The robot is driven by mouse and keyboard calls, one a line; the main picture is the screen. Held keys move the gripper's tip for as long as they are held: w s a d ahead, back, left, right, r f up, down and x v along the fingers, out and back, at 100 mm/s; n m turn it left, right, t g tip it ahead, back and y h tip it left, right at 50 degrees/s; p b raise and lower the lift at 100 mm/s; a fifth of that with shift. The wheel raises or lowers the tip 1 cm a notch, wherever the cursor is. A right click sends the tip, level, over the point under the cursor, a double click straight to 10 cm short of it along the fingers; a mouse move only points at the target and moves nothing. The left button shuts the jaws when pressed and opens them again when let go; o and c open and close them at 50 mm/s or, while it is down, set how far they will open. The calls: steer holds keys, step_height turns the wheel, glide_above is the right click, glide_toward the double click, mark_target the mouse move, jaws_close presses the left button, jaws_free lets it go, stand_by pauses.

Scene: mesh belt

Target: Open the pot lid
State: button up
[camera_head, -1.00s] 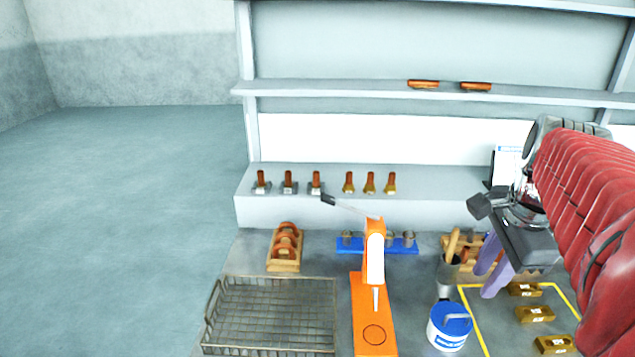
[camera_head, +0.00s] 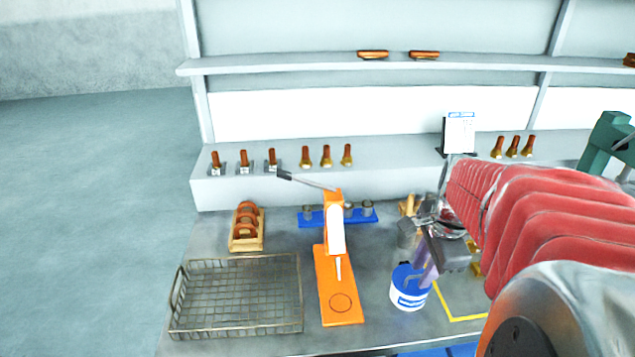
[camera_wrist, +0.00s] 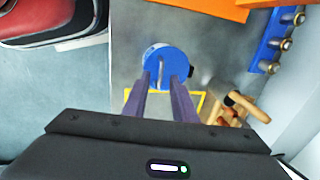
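The pot (camera_head: 408,299) is white with a blue label and stands on the grey bench. Its blue lid (camera_head: 400,272) has an upright bar handle and is on the pot. My gripper (camera_head: 422,275) points down over the right part of the lid, its purple fingers partly hiding it. In the wrist view, the lid (camera_wrist: 154,60) lies ahead of the fingertips, and the handle (camera_wrist: 161,72) shows between the two fingers. The fingers are apart, and the gripper (camera_wrist: 162,86) is open. I cannot tell whether the fingertips touch the lid.
An orange lever press (camera_head: 335,270) stands left of the pot, with a wire basket (camera_head: 236,292) farther left. A blue rack (camera_head: 310,218) with metal cups is behind the press.

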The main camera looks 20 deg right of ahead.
steer(key=shift+c, duration=0.5)
jaws_close()
steer(key=shift+d, duration=0.1)
stand_by(0.8)
